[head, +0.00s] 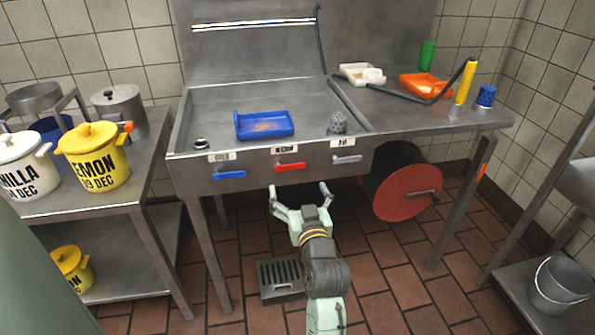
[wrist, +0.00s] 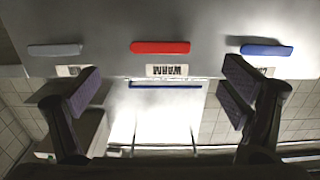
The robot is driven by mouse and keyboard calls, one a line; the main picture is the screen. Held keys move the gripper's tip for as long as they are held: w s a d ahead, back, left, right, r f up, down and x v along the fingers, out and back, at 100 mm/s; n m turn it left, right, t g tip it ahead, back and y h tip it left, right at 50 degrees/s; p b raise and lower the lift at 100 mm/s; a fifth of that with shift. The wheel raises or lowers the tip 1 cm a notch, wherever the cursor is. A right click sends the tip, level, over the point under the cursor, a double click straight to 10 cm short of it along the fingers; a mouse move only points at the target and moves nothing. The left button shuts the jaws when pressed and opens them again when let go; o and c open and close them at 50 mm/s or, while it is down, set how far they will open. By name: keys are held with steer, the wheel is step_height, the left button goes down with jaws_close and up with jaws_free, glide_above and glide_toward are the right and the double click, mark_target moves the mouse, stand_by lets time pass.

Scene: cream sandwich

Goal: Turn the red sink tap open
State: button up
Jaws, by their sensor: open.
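The red tap (head: 290,167) is a short horizontal bar in the middle of the sink's front panel, under a small white label. It also shows in the wrist view (wrist: 160,47), top centre, above an upside-down label reading WARM. My gripper (head: 298,190) is open and empty in front of the panel, slightly below the red tap. In the wrist view its two fingers (wrist: 162,90) are wide apart, with the red tap between them sideways and beyond the tips. I see no contact with the tap.
A blue tap (head: 229,174) and a grey tap (head: 347,159) flank the red one in the head view. The sink (head: 215,105) holds a blue tray (head: 265,125). A red-faced hose reel (head: 405,192) hangs under the counter at right. Yellow pots (head: 93,157) stand at left.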

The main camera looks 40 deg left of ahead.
mark_target(291, 168)
steer(key=p+x, duration=0.2)
steer(key=x, duration=0.6)
steer(key=shift+w+a, duration=0.2)
steer(key=shift+c, duration=0.4)
steer(key=c, duration=1.6)
